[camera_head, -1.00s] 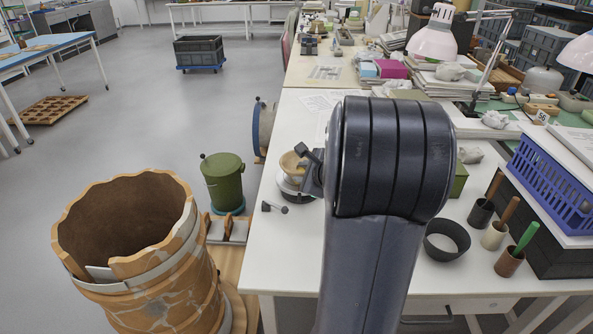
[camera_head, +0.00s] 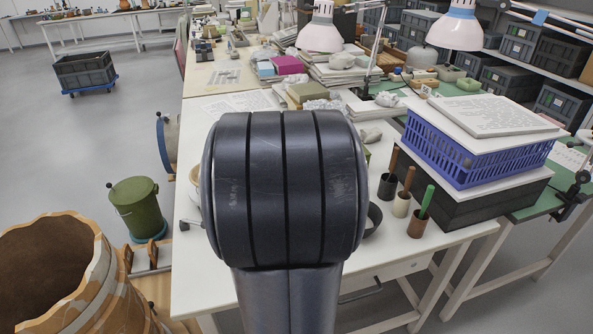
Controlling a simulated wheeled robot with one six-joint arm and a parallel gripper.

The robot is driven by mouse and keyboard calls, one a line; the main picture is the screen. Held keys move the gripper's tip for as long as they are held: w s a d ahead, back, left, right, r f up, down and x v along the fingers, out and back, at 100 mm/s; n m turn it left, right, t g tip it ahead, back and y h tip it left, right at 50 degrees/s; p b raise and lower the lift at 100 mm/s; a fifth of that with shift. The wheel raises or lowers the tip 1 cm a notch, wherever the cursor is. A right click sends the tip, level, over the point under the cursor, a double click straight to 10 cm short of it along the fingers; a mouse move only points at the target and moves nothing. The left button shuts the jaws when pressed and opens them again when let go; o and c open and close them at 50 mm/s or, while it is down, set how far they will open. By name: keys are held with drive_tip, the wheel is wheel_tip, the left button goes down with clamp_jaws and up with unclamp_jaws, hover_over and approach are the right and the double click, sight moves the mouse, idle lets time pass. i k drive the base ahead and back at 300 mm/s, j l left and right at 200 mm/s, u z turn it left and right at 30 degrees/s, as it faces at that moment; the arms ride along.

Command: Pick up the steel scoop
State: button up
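I cannot make out a steel scoop in the current view. My own dark arm fills the middle of the picture and hides a large part of the white table (camera_head: 205,285) behind it. My gripper is not in view; it may be behind the arm. Three small pots stand on the table right of the arm: a dark one (camera_head: 387,187), a cream one (camera_head: 401,206) and a brown one (camera_head: 417,226). Handles stick up from them, one of them green (camera_head: 426,200); what the handles belong to is hidden.
A blue basket (camera_head: 465,158) on a black crate (camera_head: 455,205) stands at the right. Lamps (camera_head: 320,36), papers and boxes crowd the table's back.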

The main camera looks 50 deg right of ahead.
sight(395, 150)
drive_tip(key=k+z, duration=0.1)
drive_tip(key=z, duration=2.1)
drive_tip(key=j+z, duration=0.15)
drive_tip(key=z, duration=0.15)
